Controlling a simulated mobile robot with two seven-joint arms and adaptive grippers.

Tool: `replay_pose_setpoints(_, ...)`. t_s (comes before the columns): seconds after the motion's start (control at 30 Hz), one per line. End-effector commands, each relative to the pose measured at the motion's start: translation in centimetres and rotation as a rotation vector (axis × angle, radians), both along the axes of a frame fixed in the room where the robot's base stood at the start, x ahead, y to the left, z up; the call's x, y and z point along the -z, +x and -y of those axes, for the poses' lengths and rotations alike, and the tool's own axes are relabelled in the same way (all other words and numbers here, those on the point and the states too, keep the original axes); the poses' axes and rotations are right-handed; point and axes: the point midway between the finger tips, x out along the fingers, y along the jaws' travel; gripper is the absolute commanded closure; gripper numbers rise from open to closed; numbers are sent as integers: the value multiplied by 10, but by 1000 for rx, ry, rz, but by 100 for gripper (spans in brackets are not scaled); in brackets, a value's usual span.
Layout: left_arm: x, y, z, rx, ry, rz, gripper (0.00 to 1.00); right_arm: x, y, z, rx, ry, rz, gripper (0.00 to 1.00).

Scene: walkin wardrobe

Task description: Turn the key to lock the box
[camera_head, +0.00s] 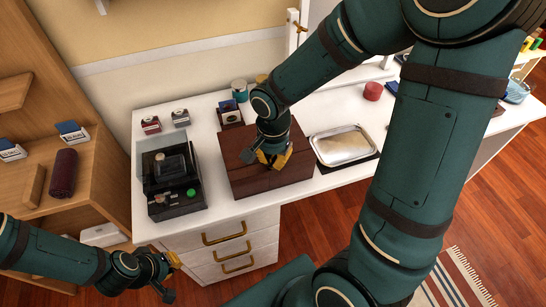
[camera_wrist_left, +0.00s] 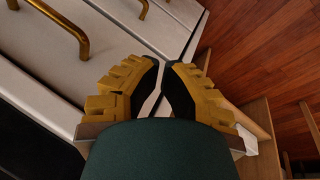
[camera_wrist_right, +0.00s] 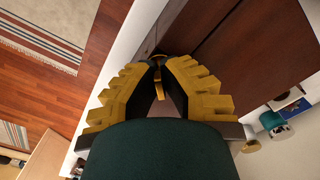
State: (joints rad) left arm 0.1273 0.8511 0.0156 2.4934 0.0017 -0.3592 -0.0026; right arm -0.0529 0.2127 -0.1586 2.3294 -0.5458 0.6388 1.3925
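The dark reddish-brown wooden box (camera_head: 238,146) sits closed on the white table, left of the tray. My right gripper (camera_head: 271,160) is at the box's front, pointing down at it. In the right wrist view, a small gold key (camera_wrist_right: 158,86) shows between the fingers of my right gripper (camera_wrist_right: 160,66), close to the box's dark wood (camera_wrist_right: 235,50). I cannot tell whether the fingers press on the key; the lock is mostly hidden by them. My left gripper (camera_head: 170,276) is empty, low in front of the drawers, its fingers a little apart.
A dark open case (camera_head: 172,190) with watch-like items stands left of the box. A silver tray (camera_head: 342,146) lies to its right. White drawers with gold handles (camera_head: 225,238) are below the table. A wooden shelf (camera_head: 95,190) stands at left.

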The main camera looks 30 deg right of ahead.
Motion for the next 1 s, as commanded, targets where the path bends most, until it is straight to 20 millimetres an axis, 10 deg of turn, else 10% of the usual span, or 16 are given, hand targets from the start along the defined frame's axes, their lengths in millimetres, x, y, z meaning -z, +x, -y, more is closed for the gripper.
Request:
replay_pose_setpoints(0.6, 0, 0, 0, 0, 0, 0, 100, 0, 0, 2, 843, -4, 0, 100)
replay_pose_setpoints(0.73, 0, 0, 0, 0, 0, 0, 100, 0, 0, 3, 842, -2, 1, 61)
replay_pose_setpoints(1.0, 0, 0, 0, 0, 0, 0, 100, -1, 3, 3, 840, 1, 8, 61)
